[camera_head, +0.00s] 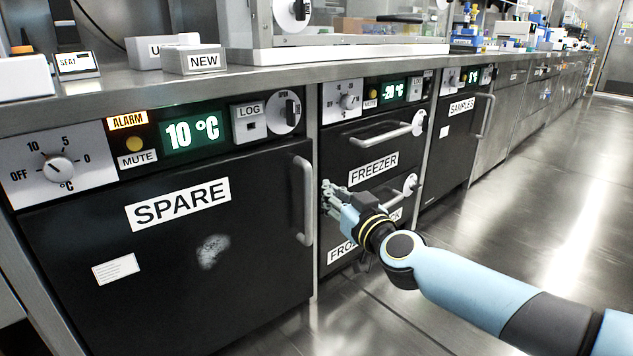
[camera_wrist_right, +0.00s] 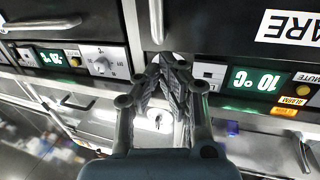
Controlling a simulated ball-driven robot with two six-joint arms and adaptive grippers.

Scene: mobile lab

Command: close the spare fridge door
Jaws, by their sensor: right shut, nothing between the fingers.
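The spare fridge door (camera_head: 100,235) is black, with a SPARE label and a vertical silver handle (camera_head: 303,200) at its right edge. It looks flush with its frame or nearly so; a small gap cannot be ruled out. My right gripper (camera_head: 326,190) is shut and empty, just right of that handle and in front of the freezer unit. In the right wrist view, which is upside down, the shut fingers (camera_wrist_right: 168,62) point toward the handle (camera_wrist_right: 157,20) and the strip between the units. Contact with the door does not show. My left gripper is out of view.
The freezer drawers (camera_head: 345,145) with bar handles stand right of the spare fridge, then the samples fridge (camera_head: 450,150). The control panel (camera_head: 190,133) above the door shows 10 °C and an alarm label. The floor (camera_head: 540,220) at right is clear.

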